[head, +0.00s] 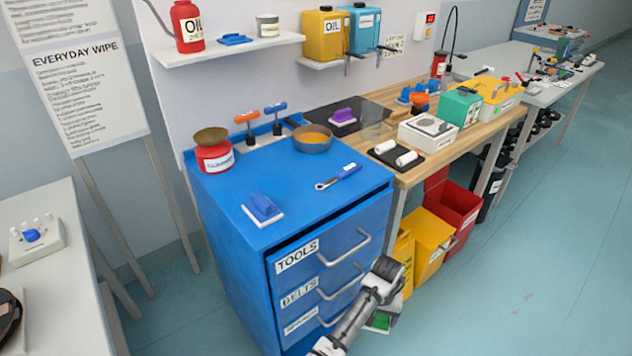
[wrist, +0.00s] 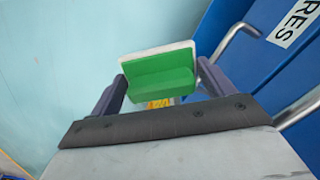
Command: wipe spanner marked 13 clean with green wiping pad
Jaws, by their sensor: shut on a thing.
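My gripper (head: 388,306) is shut on the green wiping pad (head: 380,322), low in front of the blue cabinet's drawers. In the wrist view the pad (wrist: 158,86) sits between the two fingers, green grip towards me and a white layer along its far edge. A spanner (head: 338,177) with a blue handle lies flat on the blue cabinet top, well above and away from my gripper. Its mark is too small to read, and I cannot tell how dirty it is.
The blue cabinet (head: 300,218) also carries a blue pad (head: 262,207), a brown bowl (head: 312,138) and a red tin (head: 214,155). Its top drawer looks slightly open, with handles jutting out. Yellow and red bins (head: 458,205) stand right of it. Open floor lies at right.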

